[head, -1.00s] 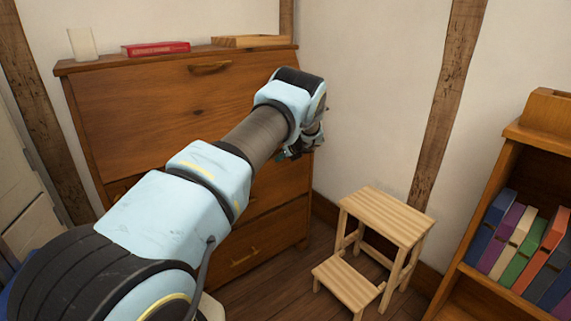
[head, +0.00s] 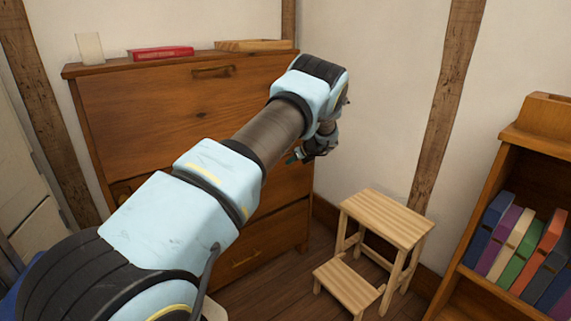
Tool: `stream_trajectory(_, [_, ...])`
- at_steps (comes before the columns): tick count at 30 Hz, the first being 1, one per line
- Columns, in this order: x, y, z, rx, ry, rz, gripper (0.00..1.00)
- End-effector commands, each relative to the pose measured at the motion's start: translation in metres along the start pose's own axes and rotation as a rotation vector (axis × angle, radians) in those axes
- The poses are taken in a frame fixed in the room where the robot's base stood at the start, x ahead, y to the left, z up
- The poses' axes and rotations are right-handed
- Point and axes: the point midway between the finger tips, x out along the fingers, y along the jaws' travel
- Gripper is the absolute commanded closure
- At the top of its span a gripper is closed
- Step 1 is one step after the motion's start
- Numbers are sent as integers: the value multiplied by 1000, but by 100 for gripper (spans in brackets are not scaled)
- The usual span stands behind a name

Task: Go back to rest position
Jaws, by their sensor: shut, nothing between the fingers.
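My arm reaches from the lower left toward the middle of the head view. My gripper (head: 298,155) is at its far end, small and partly hidden behind the wrist. It is shut and nothing shows in it. In the picture it lies over the right edge of a wooden drop-front desk (head: 150,110), whose front panel is upright and closed. I cannot tell how far the gripper is from the desk front.
A pale cup (head: 90,48), a red book (head: 160,53) and a wooden tray (head: 224,46) are on the desk top. A step stool (head: 385,218) stands on the floor right of the arm. A bookcase (head: 530,140) with several books is at the right.

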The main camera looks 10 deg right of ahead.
Motion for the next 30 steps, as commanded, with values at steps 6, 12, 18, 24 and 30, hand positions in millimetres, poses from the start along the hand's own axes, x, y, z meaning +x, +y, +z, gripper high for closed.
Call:
stream_trajectory(6, [-45,0,-3,3,2,2,100])
stream_trajectory(12, [-65,0,-3,1,4,2,100])
stream_trajectory(18, [-76,45,23,-193,79,58,100])
stream_trajectory(24, [-115,158,61,-752,256,220,100])
stream_trajectory(30, [-184,265,72,-1347,376,423,100])
